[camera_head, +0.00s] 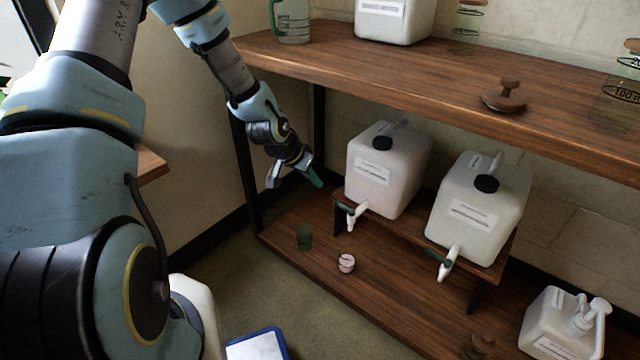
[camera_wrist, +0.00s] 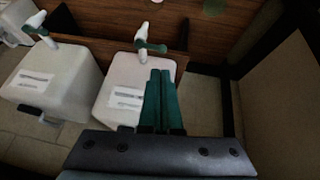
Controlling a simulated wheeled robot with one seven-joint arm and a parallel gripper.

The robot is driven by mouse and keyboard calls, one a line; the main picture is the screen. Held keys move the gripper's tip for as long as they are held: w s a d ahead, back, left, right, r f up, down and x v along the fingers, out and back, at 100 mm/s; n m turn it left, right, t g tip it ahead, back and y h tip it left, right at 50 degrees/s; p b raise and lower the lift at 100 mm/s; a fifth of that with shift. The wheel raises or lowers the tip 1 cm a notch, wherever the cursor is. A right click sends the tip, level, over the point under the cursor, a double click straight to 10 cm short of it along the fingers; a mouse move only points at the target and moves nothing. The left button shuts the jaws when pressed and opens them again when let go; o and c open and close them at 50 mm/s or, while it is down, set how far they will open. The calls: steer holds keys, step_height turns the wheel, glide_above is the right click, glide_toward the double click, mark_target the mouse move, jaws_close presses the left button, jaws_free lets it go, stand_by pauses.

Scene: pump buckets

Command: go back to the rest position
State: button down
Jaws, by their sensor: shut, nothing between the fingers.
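My gripper (camera_head: 296,180) is at the left end of the shelf unit in the head view, to the left of the left white container (camera_head: 376,190). In the wrist view its two green fingers (camera_wrist: 163,100) are together with nothing between them. They overlap the view of a white container (camera_wrist: 112,88) with a tap (camera_wrist: 145,42). I cannot tell whether they touch it. My arm reaches in from the upper left of the head view.
A second white container (camera_head: 500,215) stands to the right on the same raised board. A green cup (camera_head: 304,237) and a small pink cup (camera_head: 346,263) stand below. The upper shelf (camera_head: 430,75) lies above my gripper. A pump bottle (camera_head: 550,318) is at lower right.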

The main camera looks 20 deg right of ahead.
steer(key=shift+a+r, duration=0.2)
steer(key=shift+r, duration=0.05)
stand_by(0.3)
steer(key=a+r+n+y, duration=0.2)
steer(key=a+r, duration=0.2)
steer(key=a, duration=0.4)
steer(key=a+r+n+y, duration=0.2)
steer(key=a+r, duration=0.3)
steer(key=a, duration=0.4)
steer(key=s+a+r+n+y, duration=0.1)
steer(key=s+a+r+n, duration=0.35)
steer(key=a, duration=0.25)
steer(key=s+a+r+n+y, duration=0.1)
steer(key=s+a+r+n, duration=0.2)
steer(key=s+a+r, duration=0.3)
step_height(320, 180, up, 25)
steer(key=p, duration=2.7)
steer(key=shift+w+a+m, duration=0.25)
steer(key=shift+a+m, duration=0.1)
steer(key=shift+a, duration=0.1)
